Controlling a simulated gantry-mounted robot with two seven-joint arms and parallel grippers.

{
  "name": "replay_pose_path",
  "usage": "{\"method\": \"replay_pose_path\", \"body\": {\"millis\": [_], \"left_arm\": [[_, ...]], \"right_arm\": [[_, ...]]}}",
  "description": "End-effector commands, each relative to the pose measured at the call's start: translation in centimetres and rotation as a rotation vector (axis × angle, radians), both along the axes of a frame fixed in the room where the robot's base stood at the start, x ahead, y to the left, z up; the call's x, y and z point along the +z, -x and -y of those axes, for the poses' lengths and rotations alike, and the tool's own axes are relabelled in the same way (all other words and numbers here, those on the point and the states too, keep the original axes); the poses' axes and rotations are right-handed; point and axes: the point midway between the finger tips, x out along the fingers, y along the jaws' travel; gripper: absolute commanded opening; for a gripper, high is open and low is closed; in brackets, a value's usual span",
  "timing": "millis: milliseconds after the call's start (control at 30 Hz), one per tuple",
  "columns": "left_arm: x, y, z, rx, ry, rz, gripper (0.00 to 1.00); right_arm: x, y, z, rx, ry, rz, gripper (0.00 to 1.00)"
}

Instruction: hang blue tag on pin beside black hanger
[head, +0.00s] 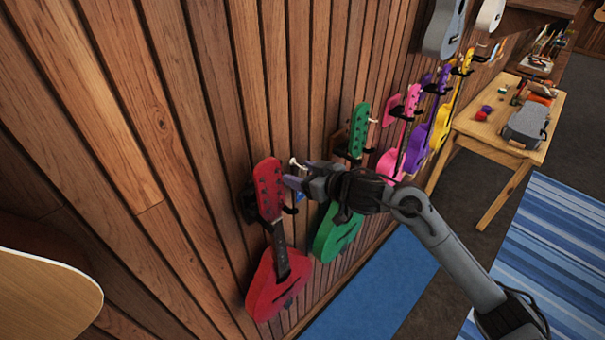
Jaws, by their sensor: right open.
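A small blue patch, which looks like the blue tag (299,196), shows just below the fingers of my right gripper (296,176). The gripper is open at the plank wall, right of the red ukulele's head. A pale pin (294,162) sticks out of the wall by the fingertips. The gripper hides most of the tag, and I cannot tell whether it hangs on the pin. A black hanger (248,202) holds the red ukulele (277,285), left of the pin. My left gripper is not in view.
A green ukulele (335,235) hangs just behind my right gripper. Pink (389,165), purple (417,148) and yellow (440,128) ukuleles hang farther along the wall. A wooden table (480,130) stands at the right. A rounded wooden surface (45,295) fills the lower left corner.

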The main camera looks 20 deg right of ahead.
Motion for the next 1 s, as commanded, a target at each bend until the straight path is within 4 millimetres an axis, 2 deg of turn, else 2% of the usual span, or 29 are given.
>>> {"method": "replay_pose_path", "body": {"millis": [167,600,767,900,1000], "left_arm": [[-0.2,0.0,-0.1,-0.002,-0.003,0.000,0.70],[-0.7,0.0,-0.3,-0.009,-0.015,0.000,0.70],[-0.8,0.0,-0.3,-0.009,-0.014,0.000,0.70],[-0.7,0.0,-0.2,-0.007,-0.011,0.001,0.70],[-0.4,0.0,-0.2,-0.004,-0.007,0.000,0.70]], "right_arm": [[0.3,1.0,0.5,-0.001,0.001,0.001,0.63],[2.8,7.0,3.4,0.000,0.004,0.002,0.63],[3.4,8.4,4.1,0.001,0.001,0.002,0.63],[3.4,9.1,4.4,0.001,0.001,-0.005,0.63],[2.2,9.6,4.3,0.002,-0.001,-0.035,0.63]]}}
